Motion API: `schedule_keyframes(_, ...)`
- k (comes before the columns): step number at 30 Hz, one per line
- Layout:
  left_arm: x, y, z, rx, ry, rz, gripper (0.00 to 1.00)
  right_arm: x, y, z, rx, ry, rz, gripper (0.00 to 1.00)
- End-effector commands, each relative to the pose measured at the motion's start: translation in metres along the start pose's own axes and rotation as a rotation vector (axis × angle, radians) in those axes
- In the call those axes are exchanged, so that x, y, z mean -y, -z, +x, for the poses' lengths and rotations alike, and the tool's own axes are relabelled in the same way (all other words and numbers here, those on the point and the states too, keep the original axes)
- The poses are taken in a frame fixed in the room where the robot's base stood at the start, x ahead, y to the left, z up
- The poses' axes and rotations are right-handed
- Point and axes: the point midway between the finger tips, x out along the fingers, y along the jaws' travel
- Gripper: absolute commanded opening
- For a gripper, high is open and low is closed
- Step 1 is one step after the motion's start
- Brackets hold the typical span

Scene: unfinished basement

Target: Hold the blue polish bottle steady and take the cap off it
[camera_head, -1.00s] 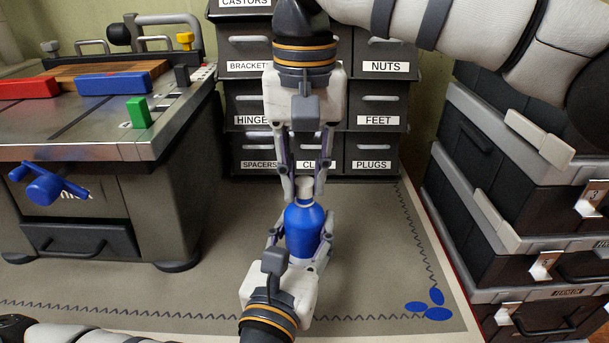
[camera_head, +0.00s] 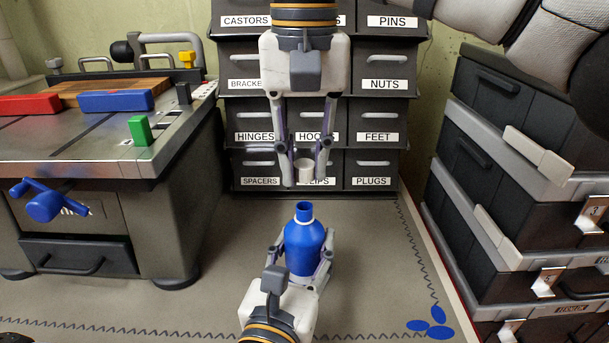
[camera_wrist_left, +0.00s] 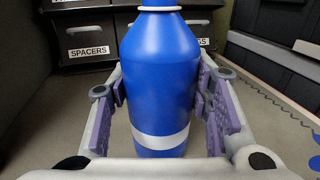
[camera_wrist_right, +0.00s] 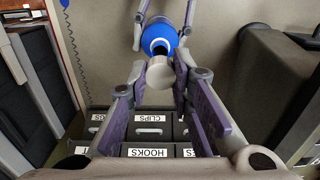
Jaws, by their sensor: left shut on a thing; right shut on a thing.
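The blue polish bottle (camera_head: 305,244) stands upright on the grey mat in the head view, its blue neck bare and open at the top. My left gripper (camera_head: 306,262) is shut on its body; the left wrist view shows the purple pads on both sides of the bottle (camera_wrist_left: 160,80). My right gripper (camera_head: 304,168) is shut on the whitish cap (camera_head: 304,170) and holds it above the bottle, apart from the neck. The cap (camera_wrist_right: 160,72) also shows between the fingers in the right wrist view, with the blue bottle (camera_wrist_right: 159,38) beyond it.
A cabinet of labelled drawers (camera_head: 375,134) stands behind. A metal-topped bench (camera_head: 110,145) with coloured blocks is at left, a blue-handled crank (camera_head: 44,203) on its front. Stacked dark cases (camera_head: 480,160) stand at right. The mat (camera_head: 160,300) is clear around the bottle.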

Motion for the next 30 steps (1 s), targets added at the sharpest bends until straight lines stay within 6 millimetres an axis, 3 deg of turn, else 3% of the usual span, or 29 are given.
schedule_keyframes(7,0.000,0.001,0.000,-0.001,0.000,0.000,0.00,0.000,0.000,-0.004,0.002,-0.001,-0.001,0.00)
schedule_keyframes(8,0.000,0.001,0.000,-0.001,0.000,0.000,0.49,0.000,0.000,-0.004,0.002,0.000,-0.001,0.00)
schedule_keyframes(10,0.000,0.001,0.000,-0.001,0.000,0.000,0.65,0.000,0.000,-0.004,0.002,0.000,-0.001,0.00)
schedule_keyframes(11,0.000,0.001,0.000,-0.001,0.000,0.000,0.69,0.000,0.000,-0.004,0.002,0.000,-0.001,0.00)
schedule_keyframes(21,0.000,0.001,-0.005,-0.001,0.000,0.000,0.69,0.000,0.000,-0.004,0.002,0.000,0.000,0.00)
schedule_keyframes(23,0.001,0.001,-0.016,-0.002,0.003,0.000,0.69,0.000,0.000,-0.004,0.002,0.000,0.000,0.00)
schedule_keyframes(30,0.001,0.001,-0.080,-0.005,0.004,-0.003,0.69,0.000,0.000,-0.004,0.001,0.000,-0.001,0.00)
